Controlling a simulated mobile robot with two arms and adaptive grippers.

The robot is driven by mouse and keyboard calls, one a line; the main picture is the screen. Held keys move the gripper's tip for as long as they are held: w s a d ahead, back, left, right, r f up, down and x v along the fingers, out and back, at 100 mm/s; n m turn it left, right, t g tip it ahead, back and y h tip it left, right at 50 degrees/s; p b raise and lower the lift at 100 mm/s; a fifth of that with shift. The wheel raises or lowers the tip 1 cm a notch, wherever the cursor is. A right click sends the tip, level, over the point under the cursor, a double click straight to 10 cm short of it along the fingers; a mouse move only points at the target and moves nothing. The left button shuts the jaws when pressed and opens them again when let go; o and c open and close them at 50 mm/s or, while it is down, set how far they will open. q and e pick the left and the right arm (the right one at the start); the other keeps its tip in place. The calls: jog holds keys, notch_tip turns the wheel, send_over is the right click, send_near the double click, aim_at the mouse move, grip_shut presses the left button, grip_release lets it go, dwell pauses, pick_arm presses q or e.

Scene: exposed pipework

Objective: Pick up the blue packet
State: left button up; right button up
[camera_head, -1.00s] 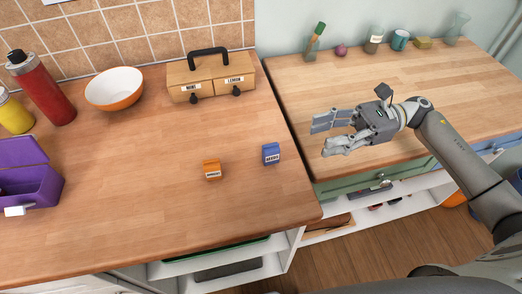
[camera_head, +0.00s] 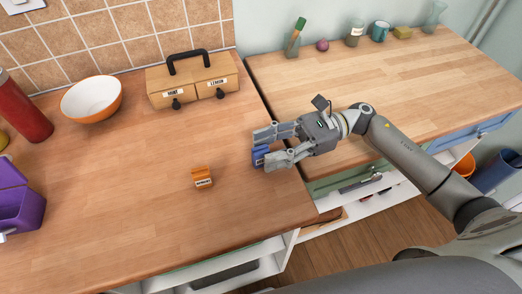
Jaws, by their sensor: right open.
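The blue packet (camera_head: 259,157) stands on the wooden counter near its right edge. My right gripper (camera_head: 262,148) reaches in from the right, with one finger behind the packet and one in front of it. The gripper is open, and the fingers partly cover the packet. I cannot tell whether either finger touches it. An orange packet (camera_head: 202,178) stands on the counter to the left of the blue one. My left gripper is not in view.
A wooden box with two drawers (camera_head: 192,80) and a white and orange bowl (camera_head: 91,98) stand at the back. A red bottle (camera_head: 24,108) and a purple box (camera_head: 18,205) are at the left. The front of the counter (camera_head: 130,235) is clear.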

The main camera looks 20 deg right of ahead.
jog(key=shift+s+a, duration=0.1)
jog(key=shift+a, duration=1.1)
jog(key=c, duration=0.9)
jog(key=shift+o, duration=0.2)
jog(key=shift+d, duration=0.1)
jog(key=shift+r, duration=0.6)
jog(key=s+a+r+b, duration=0.2)
jog(key=s+a+r, duration=0.4)
jog(key=s+r, duration=0.5)
jog(key=shift+s+a+r+b, duration=0.35)
jog(key=shift+s+r+b, duration=0.05)
jog(key=shift+s, duration=0.3)
